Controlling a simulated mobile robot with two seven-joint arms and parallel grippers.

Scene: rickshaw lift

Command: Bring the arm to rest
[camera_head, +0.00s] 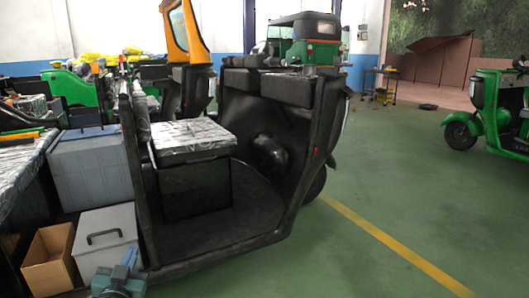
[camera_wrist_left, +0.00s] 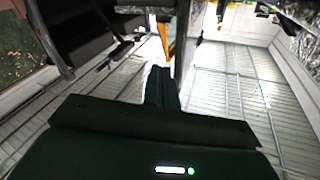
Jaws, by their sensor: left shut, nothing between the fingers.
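My left gripper (camera_head: 126,267) shows at the bottom edge of the head view, small and partly cut off. It is in front of the grey case and close to the lower left edge of the black rickshaw body (camera_head: 290,95). In the left wrist view, the gripper's dark fingers (camera_wrist_left: 161,82) are together and hold nothing. Pale panelled surfaces with thin lines fill much of that view behind them. My right gripper is in neither view.
A grey case (camera_head: 105,238), a cardboard box (camera_head: 48,262) and a larger grey box (camera_head: 90,168) stand at left. A foil-topped black box (camera_head: 192,140) sits in the rickshaw body. Green floor (camera_head: 400,190) lies open at right, before a green vehicle (camera_head: 488,105).

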